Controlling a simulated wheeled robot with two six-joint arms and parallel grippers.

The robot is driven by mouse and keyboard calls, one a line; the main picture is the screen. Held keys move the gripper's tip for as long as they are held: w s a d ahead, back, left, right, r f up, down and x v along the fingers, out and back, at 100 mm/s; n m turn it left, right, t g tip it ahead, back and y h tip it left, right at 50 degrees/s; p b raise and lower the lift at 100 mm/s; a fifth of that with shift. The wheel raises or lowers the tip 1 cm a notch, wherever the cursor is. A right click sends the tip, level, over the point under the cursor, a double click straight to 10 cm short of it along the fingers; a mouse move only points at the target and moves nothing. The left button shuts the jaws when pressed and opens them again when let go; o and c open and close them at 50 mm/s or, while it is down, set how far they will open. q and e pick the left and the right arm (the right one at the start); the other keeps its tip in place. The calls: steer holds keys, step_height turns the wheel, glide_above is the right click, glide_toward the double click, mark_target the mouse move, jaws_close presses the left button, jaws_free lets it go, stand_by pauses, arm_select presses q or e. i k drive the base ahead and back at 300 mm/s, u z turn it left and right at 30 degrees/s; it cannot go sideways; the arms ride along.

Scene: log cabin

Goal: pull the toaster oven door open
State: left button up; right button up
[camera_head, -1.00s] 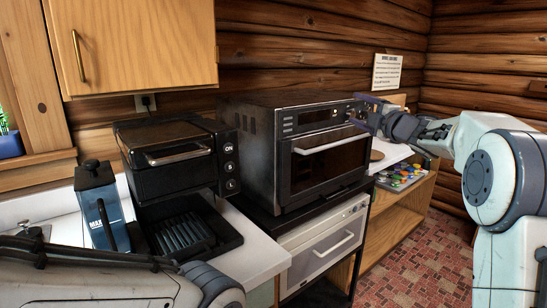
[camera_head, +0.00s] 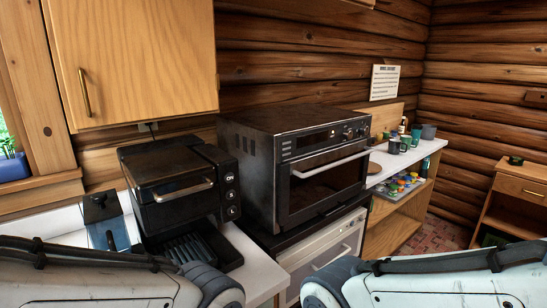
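The toaster oven (camera_head: 250,165) is the large dark metal box in the middle of the head view, on a dark stand. Its front door (camera_head: 325,190) has a dark window and a pale horizontal handle (camera_head: 330,161) below the control panel, and looks closed. Neither gripper is in view. My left arm (camera_head: 80,280) lies across the bottom left and my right arm (camera_head: 430,280) across the bottom right, in front of and below the oven, with no visible contact with it.
A smaller black appliance (camera_head: 180,185) stands close left of the oven. A wooden cabinet (camera_head: 145,60) hangs at upper left.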

mark_target(300, 194)
steer(key=u, duration=0.05)
steer(key=k, duration=0.6)
steer(key=z, duration=0.65)
steer(key=i, duration=1.55)
